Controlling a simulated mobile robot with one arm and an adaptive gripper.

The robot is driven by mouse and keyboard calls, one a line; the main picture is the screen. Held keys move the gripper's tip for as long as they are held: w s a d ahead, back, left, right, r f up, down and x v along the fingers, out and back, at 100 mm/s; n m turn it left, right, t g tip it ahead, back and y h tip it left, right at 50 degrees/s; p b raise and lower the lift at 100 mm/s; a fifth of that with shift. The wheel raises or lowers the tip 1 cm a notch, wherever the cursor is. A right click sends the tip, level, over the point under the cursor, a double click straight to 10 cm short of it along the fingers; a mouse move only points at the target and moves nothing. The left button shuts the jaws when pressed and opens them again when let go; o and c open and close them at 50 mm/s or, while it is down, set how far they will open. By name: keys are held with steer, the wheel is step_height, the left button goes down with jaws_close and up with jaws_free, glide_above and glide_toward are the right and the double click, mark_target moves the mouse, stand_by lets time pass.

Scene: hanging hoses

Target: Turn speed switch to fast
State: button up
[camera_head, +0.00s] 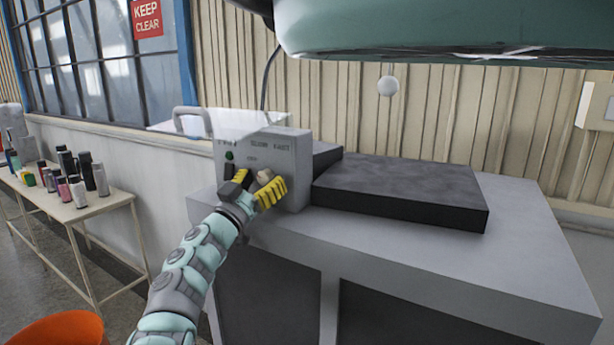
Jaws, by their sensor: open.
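A grey control box (290,145) stands at the left end of the grey workbench, with small labels, a green button (230,155) and dark parts on its front panel. A pale beige knob (264,174) on the panel's right half appears to be the speed switch; its setting is too small to read. My gripper (256,185) has yellow-padded fingers and is open in front of the panel. The fingers lie around or just before the knob; I cannot tell whether they touch it. The gripper hides the lower part of the panel.
A dark slab (405,190) lies on the workbench (530,240) to the right. A side table (95,210) with several bottles and cans is left. An orange bucket (55,330) is lower left.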

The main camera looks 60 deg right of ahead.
steer(key=shift+o, duration=0.2)
jaws_close()
stand_by(0.3)
steer(key=shift+w+m, duration=0.1)
steer(key=shift+m, duration=0.5)
steer(key=m+g, duration=0.2)
steer(key=m, duration=0.1)
steer(key=m+g+b, duration=0.1)
steer(key=m, duration=0.2)
steer(key=shift+f+m+g+y, duration=0.15)
steer(key=shift+m+g+y, duration=0.25)
steer(key=m+g+y+b, duration=0.1)
steer(key=m+g, duration=0.1)
steer(key=m, duration=0.3)
steer(key=shift+w+b, duration=0.1)
steer(key=shift+b, duration=0.2)
steer(key=m+y+b, duration=0.1)
steer(key=m, duration=0.1)
steer(key=m+g+y+b, duration=0.1)
steer(key=m, duration=0.2)
steer(key=shift+r+m+y+b, duration=0.1)
steer(key=shift+m+y+b, duration=0.4)
steer(key=shift+m, duration=0.55)
steer(key=shift+r+m+y+b, duration=0.1)
steer(key=shift+m+y+b, duration=0.35)
steer(key=shift+m, duration=0.6)
